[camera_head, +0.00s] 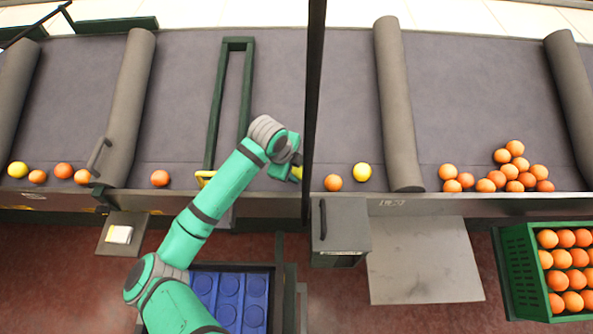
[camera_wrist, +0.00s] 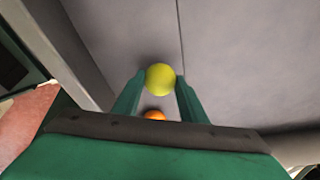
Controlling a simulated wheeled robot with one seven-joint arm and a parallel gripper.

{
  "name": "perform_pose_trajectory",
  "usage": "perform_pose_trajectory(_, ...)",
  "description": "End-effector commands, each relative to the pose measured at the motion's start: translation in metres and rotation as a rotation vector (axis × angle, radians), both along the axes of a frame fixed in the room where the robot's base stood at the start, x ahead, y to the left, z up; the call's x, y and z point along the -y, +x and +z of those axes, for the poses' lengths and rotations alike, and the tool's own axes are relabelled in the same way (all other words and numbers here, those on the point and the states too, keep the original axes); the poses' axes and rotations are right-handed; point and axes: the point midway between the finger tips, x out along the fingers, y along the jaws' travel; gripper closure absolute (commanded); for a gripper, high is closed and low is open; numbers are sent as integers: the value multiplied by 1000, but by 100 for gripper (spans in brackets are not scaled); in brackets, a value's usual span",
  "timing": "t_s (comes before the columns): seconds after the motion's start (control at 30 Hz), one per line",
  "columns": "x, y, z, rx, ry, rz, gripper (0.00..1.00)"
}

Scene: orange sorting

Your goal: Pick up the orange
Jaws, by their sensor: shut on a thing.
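My gripper (camera_head: 296,168) is over the belt's near edge, left of a dark upright post, in the head view. In the wrist view my gripper (camera_wrist: 159,82) is shut on a yellow fruit (camera_wrist: 160,78), which sits between the fingertips. A sliver of this yellow fruit (camera_head: 297,173) also shows in the head view. An orange (camera_wrist: 154,115) shows lower between the fingers in the wrist view, partly hidden by the gripper body. In the head view an orange (camera_head: 333,182) and another yellow fruit (camera_head: 362,172) lie right of the post.
Another orange (camera_head: 160,178) lies left of my arm. A pile of oranges (camera_head: 514,170) lies at the right end of the grey belt (camera_head: 350,100). A green crate (camera_head: 517,270) full of oranges stands at front right. The dark post (camera_head: 314,80) stands close beside my gripper.

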Motion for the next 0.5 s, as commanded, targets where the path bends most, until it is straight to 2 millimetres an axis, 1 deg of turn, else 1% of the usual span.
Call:
perform_pose_trajectory(0.17,-1,1,25,4,4,-2,85)
perform_pose_trajectory(0.27,0,1,48,5,5,-4,85)
perform_pose_trajectory(0.37,-1,1,77,6,5,-3,85)
perform_pose_trajectory(0.5,-1,1,120,6,7,-3,85)
